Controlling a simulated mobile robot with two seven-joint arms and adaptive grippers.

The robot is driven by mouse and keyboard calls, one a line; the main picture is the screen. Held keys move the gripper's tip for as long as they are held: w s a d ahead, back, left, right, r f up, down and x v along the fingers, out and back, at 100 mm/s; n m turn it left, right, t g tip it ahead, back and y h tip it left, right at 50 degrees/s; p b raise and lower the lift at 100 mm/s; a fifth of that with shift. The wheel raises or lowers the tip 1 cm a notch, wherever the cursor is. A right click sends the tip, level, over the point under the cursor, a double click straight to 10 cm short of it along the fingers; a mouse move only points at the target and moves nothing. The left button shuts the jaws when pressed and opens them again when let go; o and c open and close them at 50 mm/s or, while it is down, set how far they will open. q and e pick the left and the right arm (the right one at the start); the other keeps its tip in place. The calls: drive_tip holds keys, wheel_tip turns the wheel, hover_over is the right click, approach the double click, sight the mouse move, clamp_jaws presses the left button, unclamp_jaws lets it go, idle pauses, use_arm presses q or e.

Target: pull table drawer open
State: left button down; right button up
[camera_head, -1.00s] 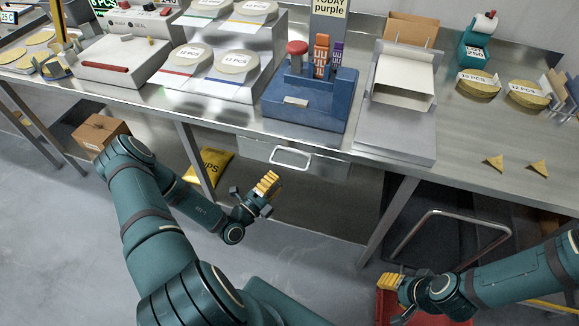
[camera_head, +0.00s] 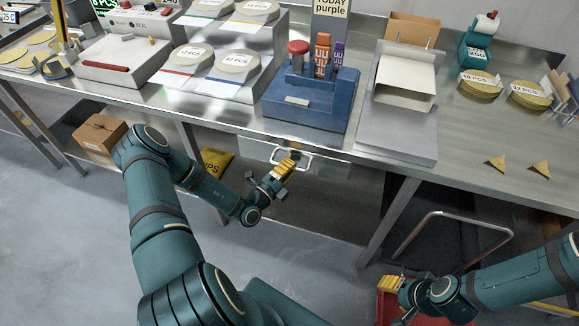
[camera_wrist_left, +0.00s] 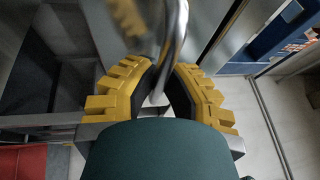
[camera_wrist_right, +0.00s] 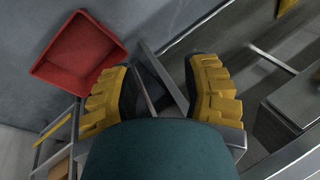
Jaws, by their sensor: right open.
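The drawer (camera_head: 330,166) is a grey metal front under the table top, below the blue stand. It looks shut. Its handle (camera_head: 306,156) is a silver loop, partly hidden by my left gripper (camera_head: 287,167). In the left wrist view the handle bar (camera_wrist_left: 177,25) passes between the yellow-and-black fingers of my left gripper (camera_wrist_left: 166,70). The fingers are close together around the bar, and the gripper looks shut on it. My right gripper (camera_head: 389,284) is low at the right, away from the drawer. In the right wrist view its fingers (camera_wrist_right: 163,65) are open and empty.
The metal table (camera_head: 480,140) carries a blue stand (camera_head: 310,110) and a grey box stand (camera_head: 395,135). A table leg (camera_head: 390,225) stands right of the drawer. A cardboard box (camera_head: 98,135) and a yellow bag (camera_head: 216,163) are below. A red container (camera_wrist_right: 80,55) is near my right gripper.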

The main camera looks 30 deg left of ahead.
use_arm(q)
drive_tip(key=s+d+p, duration=0.2)
drive_tip(key=s, duration=0.9)
drive_tip(key=s+d+p, duration=0.2)
drive_tip(key=s+d, duration=0.1)
drive_tip(key=s, duration=0.7)
drive_tip(key=shift+s+d+p, duration=0.15)
drive_tip(key=shift+s+p, duration=0.15)
drive_tip(key=shift+s, duration=0.1)
drive_tip(key=c, duration=1)
unclamp_jaws()
drive_tip(key=v, duration=1.2)
